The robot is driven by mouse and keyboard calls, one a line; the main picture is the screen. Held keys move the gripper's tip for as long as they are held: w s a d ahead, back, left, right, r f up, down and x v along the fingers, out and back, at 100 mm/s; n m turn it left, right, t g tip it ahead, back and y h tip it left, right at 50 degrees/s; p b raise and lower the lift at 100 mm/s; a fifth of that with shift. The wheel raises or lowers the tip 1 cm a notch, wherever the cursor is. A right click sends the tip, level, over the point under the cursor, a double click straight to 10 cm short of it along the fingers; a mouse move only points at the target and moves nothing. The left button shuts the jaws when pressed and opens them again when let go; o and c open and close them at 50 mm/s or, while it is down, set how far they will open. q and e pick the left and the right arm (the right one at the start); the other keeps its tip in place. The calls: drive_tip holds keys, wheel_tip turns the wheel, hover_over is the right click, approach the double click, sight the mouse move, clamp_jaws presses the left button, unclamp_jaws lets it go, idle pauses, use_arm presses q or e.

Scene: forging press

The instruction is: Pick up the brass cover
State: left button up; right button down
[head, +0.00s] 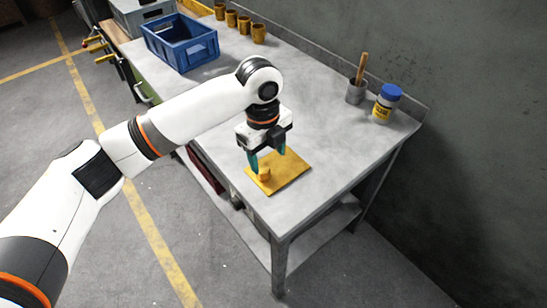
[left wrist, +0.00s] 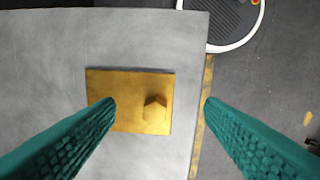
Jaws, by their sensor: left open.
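The brass cover (head: 290,168) looks like a flat yellow-gold square plate near the front edge of the grey workbench. A small faceted brass knob (head: 264,174) stands on it; I cannot tell whether the two are one piece. In the left wrist view the plate (left wrist: 125,85) lies flat and the knob (left wrist: 155,110) is right of its middle. My left gripper (head: 267,160) is open above the cover, its teal fingers pointing down. In the wrist view the knob lies between the fingertips, with nothing gripped. My right gripper is not in view.
A blue crate (head: 182,45) and several brass cups (head: 244,24) stand toward the bench's far end. A grey pot (head: 356,92) with a wooden-handled tool and a blue-lidded jar (head: 386,104) stand by the wall. The bench (head: 330,140) is clear around the cover.

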use_arm(q)
wheel_tip(320, 180, up, 2)
drive_tip(key=w+a, duration=0.1)
drive_tip(key=w, duration=0.1)
hover_over(264, 168)
drive_tip(key=shift+m+y, duration=0.3)
drive_tip(key=f, duration=0.5)
drive_tip(key=shift+s+a+f+p, duration=0.25)
drive_tip(key=shift+s+f+p, duration=0.05)
drive_tip(key=shift+s+f, duration=0.1)
drive_tip(key=shift+w+d+f+p, duration=0.1)
drive_tip(key=shift+w+f+p, duration=0.1)
drive_tip(key=shift+f, duration=1.25)
drive_tip(key=shift+w+d+f+p, duration=0.1)
drive_tip(key=shift+w+f+p, duration=0.05)
drive_tip(key=shift+f, duration=1.25)
clamp_jaws()
drive_tip(key=shift+w+r, duration=0.1)
drive_tip(key=shift+r, duration=0.1)
